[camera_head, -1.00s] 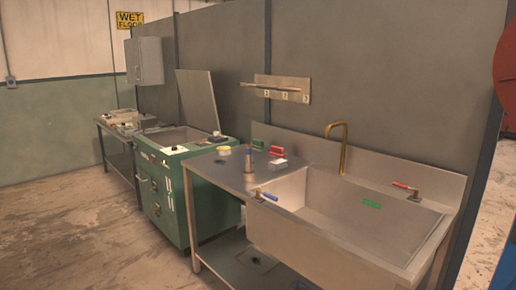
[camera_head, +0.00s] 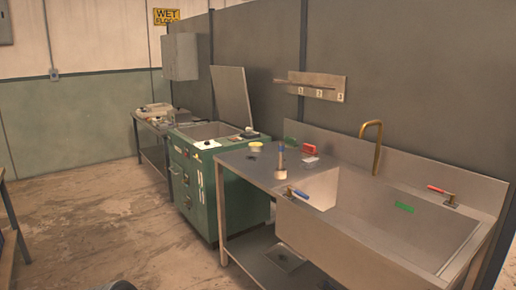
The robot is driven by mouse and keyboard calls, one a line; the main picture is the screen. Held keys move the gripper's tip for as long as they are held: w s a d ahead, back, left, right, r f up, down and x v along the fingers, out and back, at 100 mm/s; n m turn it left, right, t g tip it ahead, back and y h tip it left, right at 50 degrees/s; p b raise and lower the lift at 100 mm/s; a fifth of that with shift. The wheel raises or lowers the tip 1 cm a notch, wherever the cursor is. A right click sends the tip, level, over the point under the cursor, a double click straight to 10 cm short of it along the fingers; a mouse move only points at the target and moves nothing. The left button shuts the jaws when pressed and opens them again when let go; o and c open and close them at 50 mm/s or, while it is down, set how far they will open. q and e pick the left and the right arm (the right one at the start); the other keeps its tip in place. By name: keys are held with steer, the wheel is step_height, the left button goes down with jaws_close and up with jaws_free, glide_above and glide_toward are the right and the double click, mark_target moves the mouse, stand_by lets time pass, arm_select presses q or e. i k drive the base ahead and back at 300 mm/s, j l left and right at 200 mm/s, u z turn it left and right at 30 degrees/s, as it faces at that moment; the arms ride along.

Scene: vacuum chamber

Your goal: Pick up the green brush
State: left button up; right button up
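A small green object (camera_head: 291,141), which looks like the green brush, is at the back of the metal counter by the splashback. It is partly hidden behind a red object (camera_head: 309,149) of similar size. Neither of my grippers can be made out in the head view.
The sink basin (camera_head: 365,222) is on the right, with a brass tap (camera_head: 376,140). A bottle-like item (camera_head: 280,161) stands on the counter. A green machine (camera_head: 200,187) adjoins it. The floor in front is open; a table (camera_head: 12,230) edges in at left.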

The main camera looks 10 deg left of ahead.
mark_target(290, 143)
steer(key=u, duration=1.45)
steer(key=i+u, duration=0.15)
steer(key=i, duration=4.55)
steer(key=z, duration=4.45)
steer(key=k+j, duration=0.05)
